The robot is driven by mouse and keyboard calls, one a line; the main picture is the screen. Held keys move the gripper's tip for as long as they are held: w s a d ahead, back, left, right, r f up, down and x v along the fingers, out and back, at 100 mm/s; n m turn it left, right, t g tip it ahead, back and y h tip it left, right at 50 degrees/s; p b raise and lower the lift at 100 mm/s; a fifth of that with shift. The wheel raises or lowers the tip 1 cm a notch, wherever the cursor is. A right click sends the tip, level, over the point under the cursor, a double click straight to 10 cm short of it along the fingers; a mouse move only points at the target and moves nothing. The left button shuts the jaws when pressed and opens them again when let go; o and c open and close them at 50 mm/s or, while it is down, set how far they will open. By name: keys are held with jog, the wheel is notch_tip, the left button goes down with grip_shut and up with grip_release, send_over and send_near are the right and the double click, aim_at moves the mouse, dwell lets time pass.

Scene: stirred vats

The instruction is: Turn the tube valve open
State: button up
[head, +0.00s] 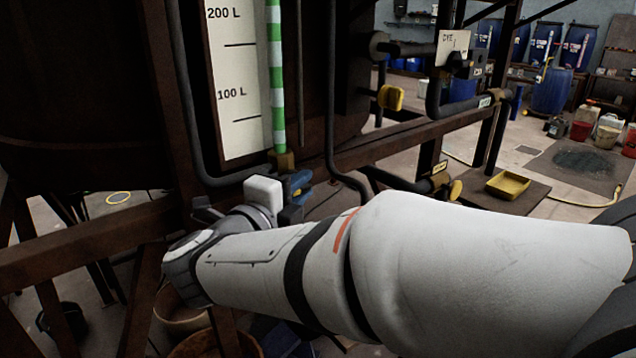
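The sight tube (277,75), striped green and white, stands upright beside a white scale on the dark vat. A brass-coloured fitting (283,160) sits at its foot, where the tube valve is. My white arm reaches in from the right, and its wrist bends up towards this fitting. My gripper (294,194), with blue and grey-blue parts at the end of a white block, is just below the fitting. I cannot tell which blue part is finger and which may be valve handle, nor whether they touch. The finger gap is hidden.
The rusty vat frame (400,135) runs across just behind my arm, with dark pipes close by. Yellow valve handles (391,97) are to the right. A yellow tray (508,185) sits on a low platform. Blue drums (552,90) and canisters stand farther back.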

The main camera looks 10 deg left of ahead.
grip_shut()
jog(key=shift+d, duration=0.1)
jog(key=shift+f+b, duration=0.1)
jog(key=shift+b, duration=0.2)
